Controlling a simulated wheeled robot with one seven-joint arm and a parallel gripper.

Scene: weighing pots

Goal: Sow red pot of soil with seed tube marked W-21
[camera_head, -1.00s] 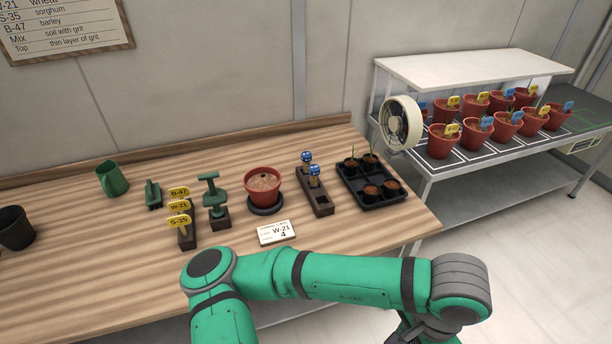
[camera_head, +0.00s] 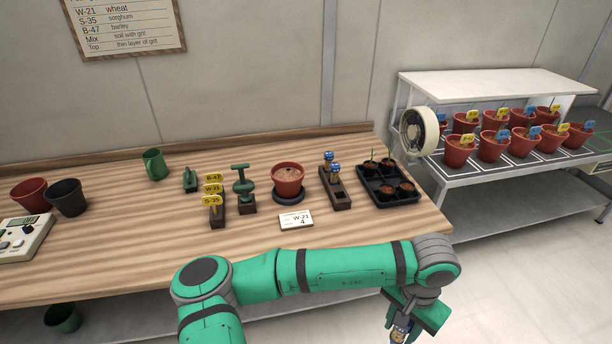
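The red pot of soil (camera_head: 287,178) stands upright on a dark round base (camera_head: 291,198) on the wooden bench. A white card (camera_head: 296,220) reading W-21 and 4 lies in front of it. A dark rack (camera_head: 341,197) to its right holds two blue-topped pieces (camera_head: 335,168); their marks are too small to read. Its front slot looks empty. My gripper (camera_head: 401,331) hangs at the bottom edge, in front of the bench and well away from the pot. It appears closed around a small tube-like thing (camera_head: 400,334), partly cut off, its mark unreadable.
Left of the pot are a green hand tool (camera_head: 244,186), yellow tags (camera_head: 212,189) in a block, and a green mug (camera_head: 154,164). A black seedling tray (camera_head: 372,200) is to the right. Pots and a scale (camera_head: 22,240) stand far left. A fan (camera_head: 419,131) is beside the shelf.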

